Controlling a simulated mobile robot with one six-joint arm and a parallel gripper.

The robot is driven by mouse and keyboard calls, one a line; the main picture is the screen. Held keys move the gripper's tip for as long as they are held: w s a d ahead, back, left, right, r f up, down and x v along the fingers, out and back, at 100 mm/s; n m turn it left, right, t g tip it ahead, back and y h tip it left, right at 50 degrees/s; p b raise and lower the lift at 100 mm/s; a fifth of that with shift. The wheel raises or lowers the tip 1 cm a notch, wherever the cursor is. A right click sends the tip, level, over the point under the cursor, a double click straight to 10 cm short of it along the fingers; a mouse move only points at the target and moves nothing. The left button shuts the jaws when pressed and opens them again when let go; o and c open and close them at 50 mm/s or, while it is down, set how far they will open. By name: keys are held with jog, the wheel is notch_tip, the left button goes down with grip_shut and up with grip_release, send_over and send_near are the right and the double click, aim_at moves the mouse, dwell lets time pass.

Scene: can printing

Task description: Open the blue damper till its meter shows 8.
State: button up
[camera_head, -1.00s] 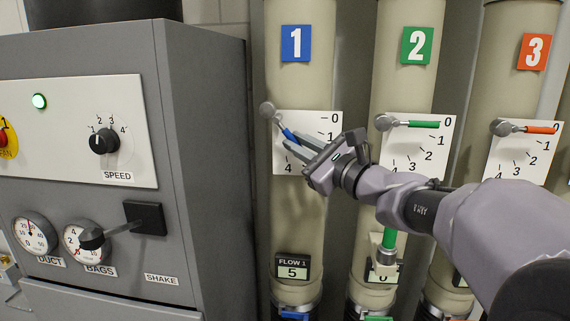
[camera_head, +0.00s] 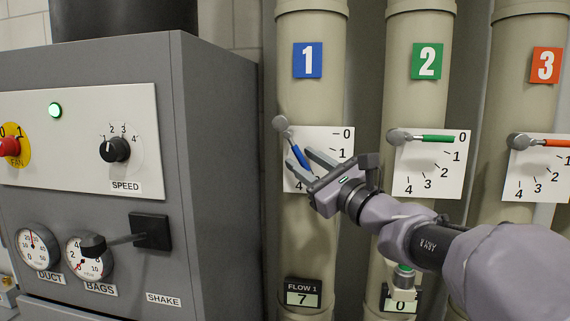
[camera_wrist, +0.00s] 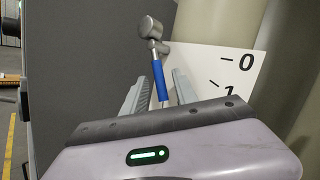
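The blue damper lever (camera_head: 300,157) hangs from its pivot (camera_head: 281,124) on pipe 1 and slants steeply down to the right across the white scale plate (camera_head: 337,133). The FLOW 1 meter (camera_head: 303,298) below it reads 7. My gripper (camera_head: 308,159) is at the lever's lower end, with its fingers apart on either side of the blue grip. In the wrist view the blue grip (camera_wrist: 159,82) stands between the two fingers (camera_wrist: 158,88), with narrow gaps visible. Contact with a finger cannot be told. The lower scale is partly hidden by my gripper.
The green lever (camera_head: 434,138) on pipe 2 and the orange lever (camera_head: 553,142) on pipe 3 lie near 0. The meter under pipe 2 (camera_head: 400,305) reads 0. A grey control cabinet (camera_head: 217,180) stands close on the left.

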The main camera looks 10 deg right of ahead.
jog(key=b+v, duration=0.4)
jog(key=v, duration=1.3)
jog(key=shift+s, duration=0.2)
jog(key=shift+d+f, duration=0.1)
jog(key=s+a+f+n+g+b, duration=0.25)
jog(key=a+f+b, duration=0.2)
jog(key=f, duration=0.45)
jog(key=s+a+f+n+g+b, duration=0.25)
jog(key=a+f+g+b, duration=0.2)
jog(key=f, duration=0.55)
jog(key=s+a+f+n+g+b, duration=0.2)
jog(key=a+f+n+b, duration=0.25)
jog(key=f, duration=0.45)
jog(key=s+d+f+n+g+h+b, duration=0.1)
jog(key=s+f+n+h+b, duration=0.1)
jog(key=f, duration=0.7)
jog(key=s+d+f+n+g+h+b, duration=0.1)
jog(key=s+f+n+h+b, duration=0.1)
jog(key=s+f+n+b, duration=0.3)
jog(key=s+d+f+n+g+h+b, duration=0.1)
jog(key=s+f+n+h+b, duration=0.2)
jog(key=f, duration=1)
jog(key=shift+s+n+g+b, duration=0.45)
jog(key=shift+n+b, duration=0.4)
jog(key=shift+b, duration=0.3)
jog(key=shift+f, duration=0.15)
